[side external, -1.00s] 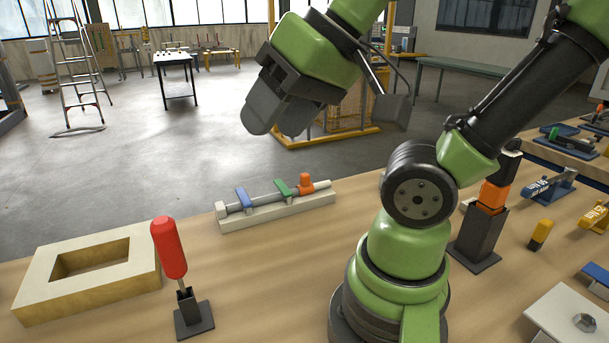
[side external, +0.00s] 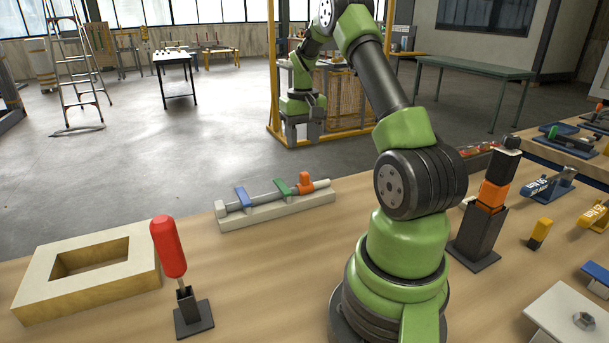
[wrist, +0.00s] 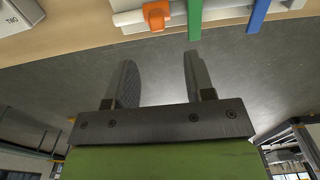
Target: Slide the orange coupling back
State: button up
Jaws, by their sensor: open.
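The orange coupling (side external: 306,182) sits on a grey rod near the right end of a pale wooden base (side external: 278,208) in the side external view. A green clamp (side external: 283,188) and a blue clamp (side external: 242,197) stand to its left along the rod. In the wrist view the orange coupling (wrist: 156,14) is at the top edge, with the green clamp (wrist: 194,18) and blue clamp (wrist: 258,14) to its right. My gripper (side external: 303,131) is open and empty, beyond the far table edge and apart from the coupling. Its two fingers (wrist: 158,75) point toward the rod in the wrist view.
A wooden frame (side external: 30,293) and a red-handled tool (side external: 168,248) in a dark holder stand at the left of the table. A dark stand (side external: 478,235) with an orange block is at the right. The table front of the rod base is clear.

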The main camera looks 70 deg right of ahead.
aim_at(305, 173)
jog(key=shift+s+d+f, duration=0.2)
jog(key=shift+d+f, duration=0.05)
jog(key=shift+f, duration=0.2)
notch_tip(305, 173, down, 10)
jog(key=shift+r, duration=0.2)
grip_shut()
